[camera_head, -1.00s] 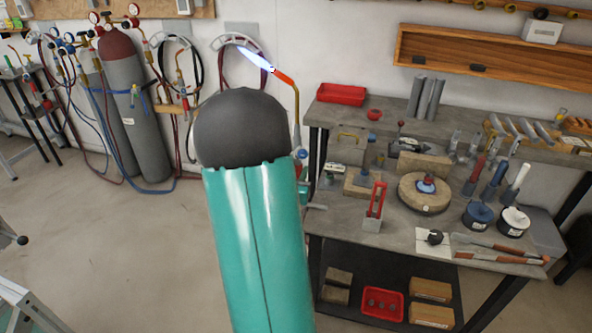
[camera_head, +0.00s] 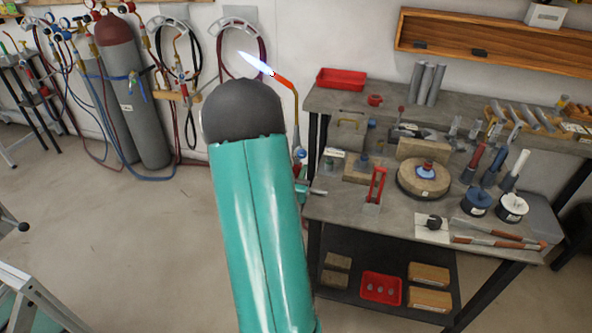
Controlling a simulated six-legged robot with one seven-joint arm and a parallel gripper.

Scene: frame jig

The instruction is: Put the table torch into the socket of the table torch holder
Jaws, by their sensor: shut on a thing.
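The table torch (camera_head: 290,88) has an orange-red and brass bent neck and a pale blue flame at its tip pointing up and left. It stands roughly upright to the left of the workbench in the picture. My gripper (camera_head: 304,184) is mostly hidden behind my own teal arm; only a small part shows at the torch's lower body, shut on it. The fingertips cannot be made out clearly. A red upright bracket on a grey block (camera_head: 376,186) stands near the bench's front left; it looks like the torch holder, but its socket cannot be made out.
The workbench (camera_head: 400,225) is crowded: a round brick turntable (camera_head: 423,180), blue and white pots (camera_head: 477,202), and striped rods (camera_head: 497,241). A red tray (camera_head: 341,79) sits at the back. Gas cylinders (camera_head: 144,120) stand by the wall. The floor left of my arm is open.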

